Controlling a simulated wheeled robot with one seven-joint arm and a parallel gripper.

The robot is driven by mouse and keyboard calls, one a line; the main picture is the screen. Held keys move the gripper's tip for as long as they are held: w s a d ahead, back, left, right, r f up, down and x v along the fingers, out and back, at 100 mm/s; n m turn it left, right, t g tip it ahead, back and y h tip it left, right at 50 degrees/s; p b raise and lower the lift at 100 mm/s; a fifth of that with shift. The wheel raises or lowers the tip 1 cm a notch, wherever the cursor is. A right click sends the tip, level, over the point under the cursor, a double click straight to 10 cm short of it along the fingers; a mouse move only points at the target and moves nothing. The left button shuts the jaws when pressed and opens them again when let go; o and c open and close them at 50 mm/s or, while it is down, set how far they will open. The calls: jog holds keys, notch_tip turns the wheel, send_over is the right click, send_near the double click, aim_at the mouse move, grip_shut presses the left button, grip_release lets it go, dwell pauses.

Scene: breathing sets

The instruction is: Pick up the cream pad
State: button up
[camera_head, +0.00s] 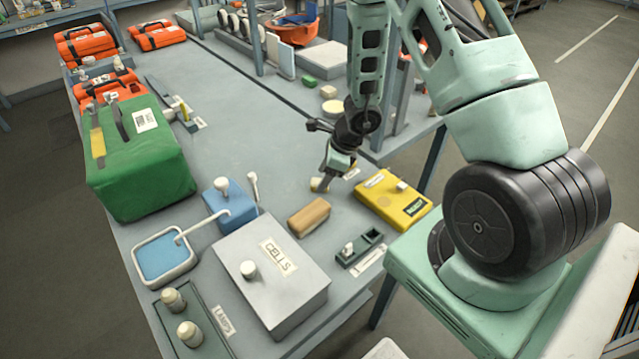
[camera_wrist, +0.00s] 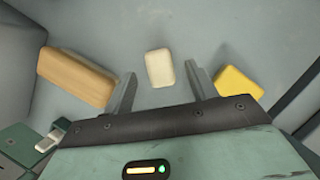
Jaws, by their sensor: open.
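The cream pad (camera_wrist: 159,67) is a small pale block with rounded corners, lying on the grey table. In the wrist view it sits between the tips of my open gripper (camera_wrist: 160,76), with a gap on each side, so neither finger touches it. In the head view the pad (camera_head: 317,185) is a small pale patch partly hidden by my gripper (camera_head: 326,179), which points down at the table just above it. The exact height of the fingertips over the table is hard to tell.
A brown block (camera_wrist: 75,77) lies left of my gripper in the wrist view, and a yellow case (camera_head: 392,198) lies to its right. The grey CELLS box (camera_head: 272,285), blue box (camera_head: 229,206) and green bag (camera_head: 140,165) stand nearby. The table beyond is largely clear.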

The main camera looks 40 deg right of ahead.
jog(key=shift+x, duration=0.9)
jog(key=c, duration=1.1)
notch_tip(320, 180, up, 10)
jog(key=shift+p, duration=0.65)
jog(key=o, duration=0.5)
jog(key=shift+c, duration=0.2)
jog(key=c, duration=0.3)
